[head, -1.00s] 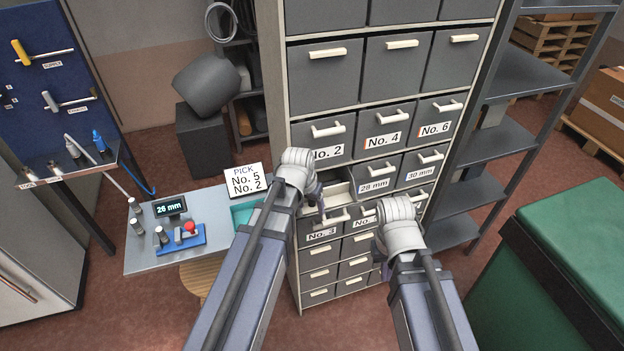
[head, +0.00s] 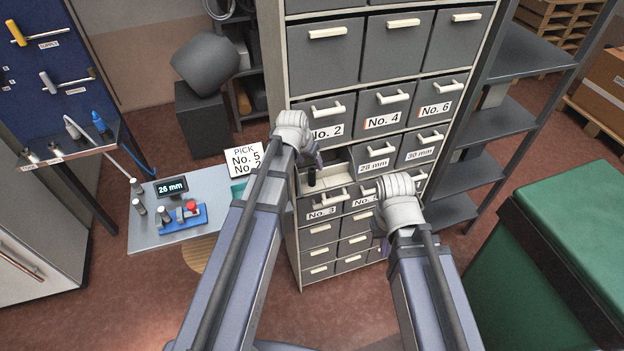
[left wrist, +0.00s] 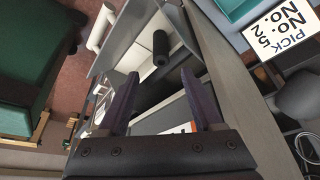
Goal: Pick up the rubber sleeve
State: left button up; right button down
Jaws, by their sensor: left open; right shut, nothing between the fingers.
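The black rubber sleeve (head: 311,178) stands upright in the pulled-out drawer (head: 340,172) of the grey cabinet, under the No. 2 drawer. In the left wrist view the sleeve (left wrist: 160,46) is a dark cylinder beyond the fingertips. My left gripper (head: 317,160) is open and empty, just above the drawer and apart from the sleeve; its spread fingers (left wrist: 158,82) show in the left wrist view. My right gripper (head: 383,246) is shut and empty in front of the lower drawers, partly hidden by its own wrist.
The cabinet's closed drawers (head: 383,110) with white handles surround the open one. A small table (head: 150,235) with a display and a PICK sign (head: 243,160) stands left. A shelf rack (head: 520,60) and a green bin (head: 580,230) stand right.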

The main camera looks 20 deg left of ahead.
aim_at(312, 170)
pick_arm(q)
jog(key=shift+a+b+x, duration=0.1)
jog(key=shift+b+x, duration=1.15)
jog(key=shift+x, duration=0.1)
jog(key=shift+a+b+x, duration=0.15)
jog(key=shift+b+x, duration=1.05)
jog(key=shift+x, duration=0.1)
jog(key=shift+s, duration=0.2)
grip_shut()
